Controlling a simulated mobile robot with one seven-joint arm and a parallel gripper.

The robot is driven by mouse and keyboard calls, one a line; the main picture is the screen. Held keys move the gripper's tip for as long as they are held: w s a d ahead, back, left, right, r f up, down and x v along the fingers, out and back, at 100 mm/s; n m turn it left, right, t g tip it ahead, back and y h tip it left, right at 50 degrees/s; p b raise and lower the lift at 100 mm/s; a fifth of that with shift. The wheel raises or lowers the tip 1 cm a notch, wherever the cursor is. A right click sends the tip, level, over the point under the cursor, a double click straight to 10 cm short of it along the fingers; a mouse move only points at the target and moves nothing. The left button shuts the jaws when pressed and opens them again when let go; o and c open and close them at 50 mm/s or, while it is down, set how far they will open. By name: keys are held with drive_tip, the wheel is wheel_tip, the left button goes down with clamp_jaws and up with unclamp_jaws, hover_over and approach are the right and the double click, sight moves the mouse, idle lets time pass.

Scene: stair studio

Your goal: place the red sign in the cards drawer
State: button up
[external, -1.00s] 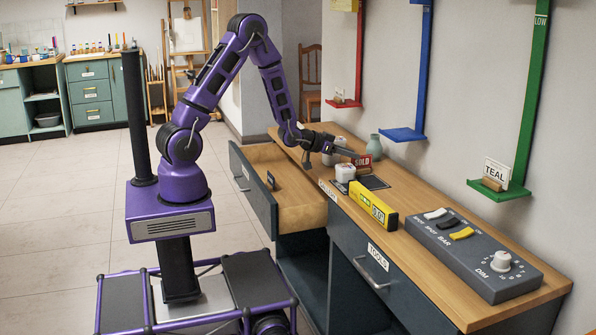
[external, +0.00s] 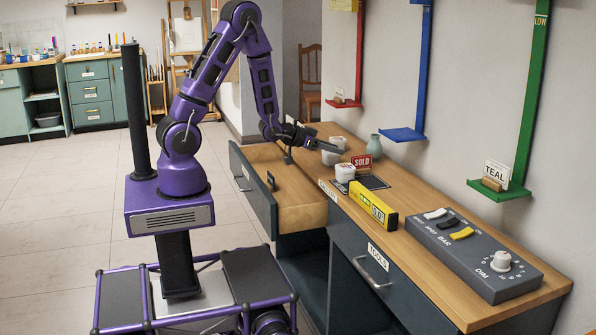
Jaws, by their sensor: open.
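The red sign (external: 361,162), lettered SOLD, stands on the desk top near a dark mat. My gripper (external: 340,147) is above the desk, to the left of the sign and a little higher in the picture, apart from it and empty. Its fingers point right and look open, though they are small here. The open drawer (external: 312,217) at the desk's left end is pulled out below my forearm. Its front label is not readable from this side. A small dark item is partly visible inside by the drawer front.
White pots (external: 345,172) stand beside the sign, and a grey-green vase (external: 375,146) stands behind it. A yellow level (external: 373,207) and a grey switch box (external: 473,252) lie to the right. A closed TOOLS drawer (external: 350,250) is below. Coloured wall shelves overhang the desk's back.

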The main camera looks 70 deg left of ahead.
sight(369, 167)
drive_tip(key=x, duration=1.4)
drive_tip(key=shift+w+r+p, duration=0.2)
drive_tip(key=shift+w+p, duration=0.1)
drive_tip(key=shift+w, duration=0.1)
drive_tip(key=shift+c, duration=0.3)
clamp_jaws()
